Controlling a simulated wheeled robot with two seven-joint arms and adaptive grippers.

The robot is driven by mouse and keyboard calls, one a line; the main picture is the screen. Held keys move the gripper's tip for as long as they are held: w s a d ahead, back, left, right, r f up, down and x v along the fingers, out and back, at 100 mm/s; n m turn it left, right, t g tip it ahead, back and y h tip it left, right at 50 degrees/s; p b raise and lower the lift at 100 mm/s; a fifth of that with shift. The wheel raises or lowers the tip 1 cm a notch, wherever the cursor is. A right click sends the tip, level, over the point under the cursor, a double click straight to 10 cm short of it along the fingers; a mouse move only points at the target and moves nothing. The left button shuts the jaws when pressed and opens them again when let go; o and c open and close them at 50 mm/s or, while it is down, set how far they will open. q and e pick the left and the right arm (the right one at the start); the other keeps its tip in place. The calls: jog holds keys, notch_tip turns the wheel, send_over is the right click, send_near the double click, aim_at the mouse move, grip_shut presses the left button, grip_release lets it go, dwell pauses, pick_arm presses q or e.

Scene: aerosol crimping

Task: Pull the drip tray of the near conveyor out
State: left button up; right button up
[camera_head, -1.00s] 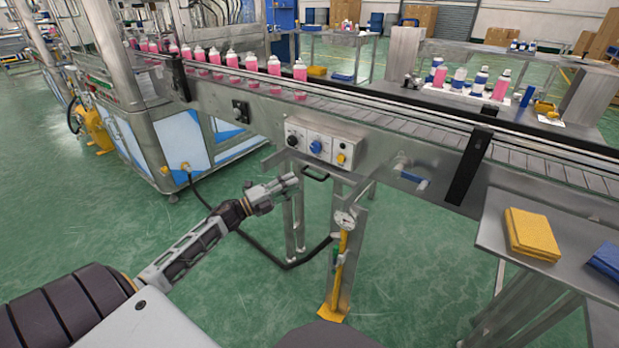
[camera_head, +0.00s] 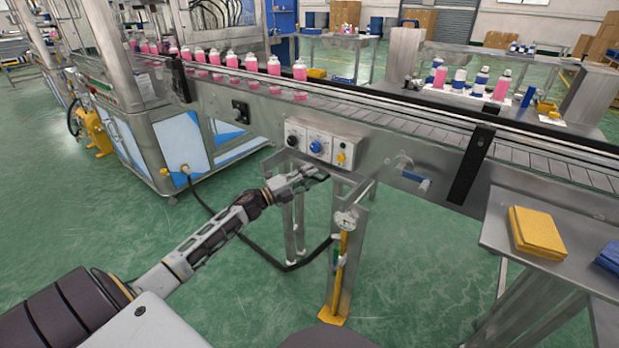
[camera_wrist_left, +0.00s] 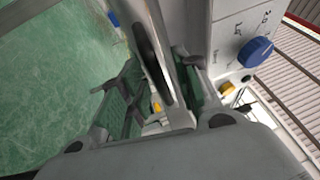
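The near conveyor's drip tray (camera_head: 345,176) is a grey metal tray low under the control box. Its dark handle lies at the front, partly hidden by my left gripper (camera_head: 318,174) in the head view. In the left wrist view the handle (camera_wrist_left: 152,62) is a dark, long rounded bar against light grey metal. My left gripper's fingers (camera_wrist_left: 158,108) are spread, with the handle's end showing between them. I cannot tell whether they touch it. My right gripper is not in view.
The control box (camera_head: 316,145) with knobs sits just above the tray. The conveyor (camera_head: 400,125) carries pink cans. A side table (camera_head: 500,225) holds yellow and blue cloths. Green floor in front is mostly clear.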

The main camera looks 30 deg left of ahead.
pick_arm(q)
jog(key=shift+w, duration=0.1)
dwell(0.3)
grip_shut()
